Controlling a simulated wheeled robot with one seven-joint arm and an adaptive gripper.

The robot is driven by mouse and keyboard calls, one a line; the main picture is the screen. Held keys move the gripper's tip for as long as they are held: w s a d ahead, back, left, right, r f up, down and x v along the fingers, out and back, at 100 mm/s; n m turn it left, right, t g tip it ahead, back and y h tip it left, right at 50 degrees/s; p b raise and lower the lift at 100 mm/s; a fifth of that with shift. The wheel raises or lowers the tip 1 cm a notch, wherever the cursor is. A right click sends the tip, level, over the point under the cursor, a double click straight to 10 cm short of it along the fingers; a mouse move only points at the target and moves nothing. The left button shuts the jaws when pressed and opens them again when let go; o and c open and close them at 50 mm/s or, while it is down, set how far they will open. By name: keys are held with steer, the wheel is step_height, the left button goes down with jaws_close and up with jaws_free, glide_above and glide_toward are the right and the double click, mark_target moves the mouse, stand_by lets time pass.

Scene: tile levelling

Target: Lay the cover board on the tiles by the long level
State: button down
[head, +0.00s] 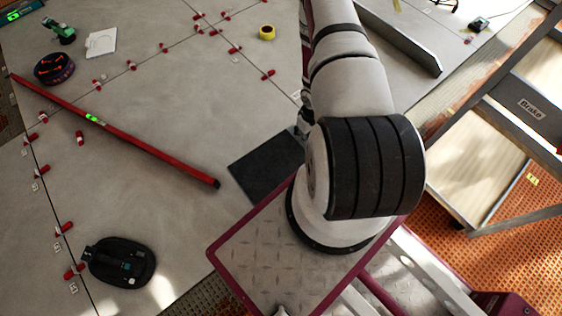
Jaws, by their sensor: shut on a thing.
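The long level (118,131) is a red bar with a lit green vial, lying slantwise across the large grey tiles (190,110) on the left. The cover board (262,170) is a dark flat rectangle to the right of the level's near end. Its right part is hidden by my arm. My gripper (302,122) shows only as a dark sliver at the left edge of my arm, at the board's upper right corner. It is shut on the board; its fingertips are mostly hidden. Whether the board touches the tiles I cannot tell.
Red levelling clips (131,65) line the tile joints. A black suction-cup-like tool (122,262), a round black item (54,69), a white sheet (101,42) and yellow tape (267,32) lie on the tiles. A step ladder (510,120) stands at right.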

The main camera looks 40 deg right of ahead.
steer(key=shift+n, duration=0.3)
steer(key=s+f+b, duration=0.1)
steer(key=s+f, duration=0.2)
steer(key=f, duration=0.1)
steer(key=s+f+b, duration=0.1)
steer(key=s+f, duration=0.3)
steer(key=shift+a, duration=0.1)
steer(key=shift+f, duration=0.2)
steer(key=shift+w+d+f+b, duration=0.85)
steer(key=shift+w+d+b, duration=0.6)
steer(key=shift+w, duration=0.75)
steer(key=shift+w+d+f+b, duration=0.85)
steer(key=shift+w+d+b, duration=0.55)
steer(key=shift+w, duration=0.85)
steer(key=shift+w+d+f+b, duration=0.85)
steer(key=shift+w+d+b, duration=0.55)
steer(key=shift+w, duration=0.8)
steer(key=c, duration=1.5)
jaws_free()
steer(key=shift+a, duration=0.1)
